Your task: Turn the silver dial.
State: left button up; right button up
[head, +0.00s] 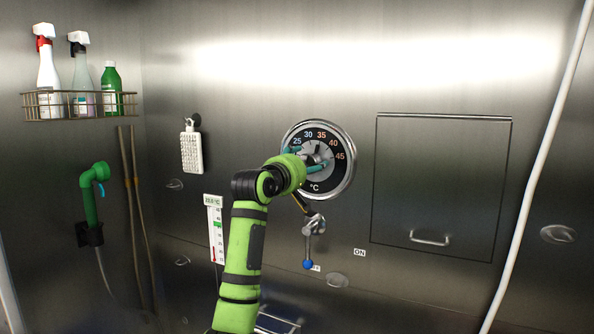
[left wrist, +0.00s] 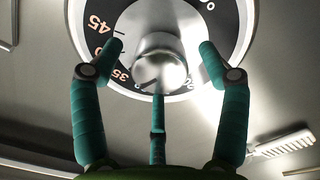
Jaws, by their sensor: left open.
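The silver dial (head: 321,151) sits at the centre of a round black temperature plate (head: 345,171) with a chrome rim on the steel wall. Orange and pale numbers from 25 to 45 and a °C mark ring it. My left gripper (head: 305,160) is in front of the dial and hides part of it. In the left wrist view, the dial (left wrist: 160,66) shows between the spread teal fingers of my left gripper (left wrist: 162,58). Two fingers stand either side of it and a third is below. The gripper is open; I cannot tell whether any finger touches the dial. My right gripper is not in view.
A lever with a blue knob (head: 308,264) hangs below the plate. A white brush (head: 191,151) and a thermometer (head: 214,228) are to the left. A wire basket (head: 60,104) holds bottles. A panel with a handle (head: 430,238) and a white pole (head: 545,155) are right.

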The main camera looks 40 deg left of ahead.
pick_arm(q)
jog(key=v, duration=1.1)
jog(key=shift+s, duration=0.2)
